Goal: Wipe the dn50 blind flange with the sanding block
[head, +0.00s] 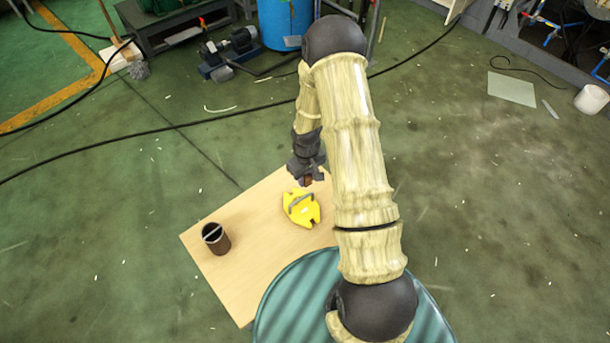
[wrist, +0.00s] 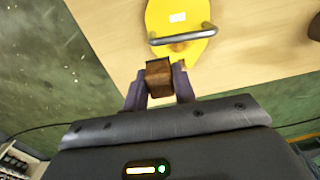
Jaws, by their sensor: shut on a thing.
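My gripper (head: 306,176) is shut on a small brown block, which I take to be the sanding block (wrist: 158,77); it sits between the two fingertips in the wrist view. A yellow plate with a grey bar handle and a white label, which I take to be the dn50 blind flange (head: 301,210), lies on the wooden table. It also shows at the top of the wrist view (wrist: 176,12). The block is at the plate's near edge in the wrist view. I cannot tell whether they touch.
The pale wooden table (head: 255,232) has a dark brown cup (head: 216,239) with a thin stick across it at the left. Bare tabletop lies between cup and plate. Black cables (head: 140,137) run over the green floor. A blue drum (head: 285,22) stands at the back.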

